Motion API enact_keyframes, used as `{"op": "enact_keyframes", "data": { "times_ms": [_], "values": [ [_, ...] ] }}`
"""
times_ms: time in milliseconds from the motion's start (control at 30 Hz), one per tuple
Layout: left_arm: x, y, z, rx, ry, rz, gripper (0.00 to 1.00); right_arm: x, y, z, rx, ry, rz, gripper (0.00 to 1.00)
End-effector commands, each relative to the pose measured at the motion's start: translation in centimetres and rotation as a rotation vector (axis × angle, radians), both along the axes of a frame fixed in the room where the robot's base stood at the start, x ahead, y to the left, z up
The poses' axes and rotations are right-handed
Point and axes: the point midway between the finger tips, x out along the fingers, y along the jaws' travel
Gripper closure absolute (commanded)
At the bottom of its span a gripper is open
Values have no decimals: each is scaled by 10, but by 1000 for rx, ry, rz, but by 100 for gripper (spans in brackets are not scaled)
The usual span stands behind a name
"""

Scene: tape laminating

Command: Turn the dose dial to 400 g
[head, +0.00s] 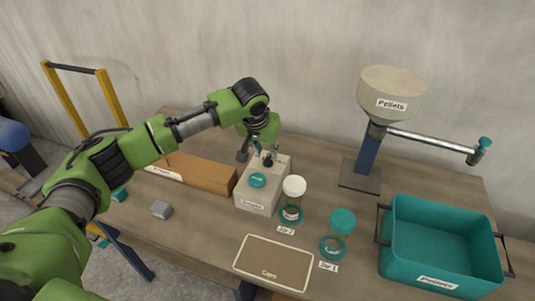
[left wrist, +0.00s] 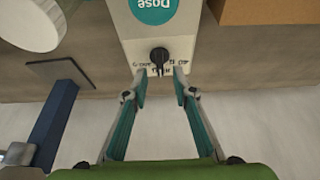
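The white dispenser box (head: 255,197) stands on the workbench with a round teal Dose button (head: 258,180) on top. The black dose dial (head: 268,162) sits behind the button, near the box's back edge. In the left wrist view the dial (left wrist: 159,56) shows a dark knob with small printed marks around it, too small to read. My left gripper (head: 264,150) is above the back of the box. Its fingers (left wrist: 160,80) are open and spread either side of the dial's line, with the knob just beyond the tips and nothing between them. My right gripper is not in view.
A brown carton (head: 200,174) lies left. The Pellets hopper (head: 392,92) and teal Pellets bin (head: 440,245) are right. A Caps mat (head: 273,262) lies in front.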

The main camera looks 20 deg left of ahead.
Motion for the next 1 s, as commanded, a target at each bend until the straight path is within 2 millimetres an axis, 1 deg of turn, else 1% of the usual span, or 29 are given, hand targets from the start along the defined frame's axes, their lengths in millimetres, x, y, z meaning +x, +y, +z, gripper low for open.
{"op": "enact_keyframes", "data": {
  "times_ms": [33, 100, 200, 367, 600, 633, 667, 700, 733, 1000],
  "values": [
    [3, 0, -9, 1, 2, 1, 75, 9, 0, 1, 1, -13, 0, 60],
    [7, -1, -18, 1, 1, 0, 75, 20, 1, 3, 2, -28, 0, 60],
    [12, -1, -28, 0, 0, -1, 75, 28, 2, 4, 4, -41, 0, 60],
    [15, -1, -35, 0, -1, -1, 75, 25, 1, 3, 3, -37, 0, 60],
    [15, -1, -36, 0, -2, -1, 75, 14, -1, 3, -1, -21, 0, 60],
    [15, -1, -36, 0, -1, -1, 78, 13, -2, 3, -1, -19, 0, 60],
    [15, -1, -36, 0, -1, -1, 85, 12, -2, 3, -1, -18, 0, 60],
    [15, -1, -36, 0, -1, -1, 96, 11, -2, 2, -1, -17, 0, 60],
    [15, -1, -36, 0, -1, -1, 100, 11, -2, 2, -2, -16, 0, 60],
    [15, 0, -36, 0, -1, -5, 100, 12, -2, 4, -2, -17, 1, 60]
  ]
}}
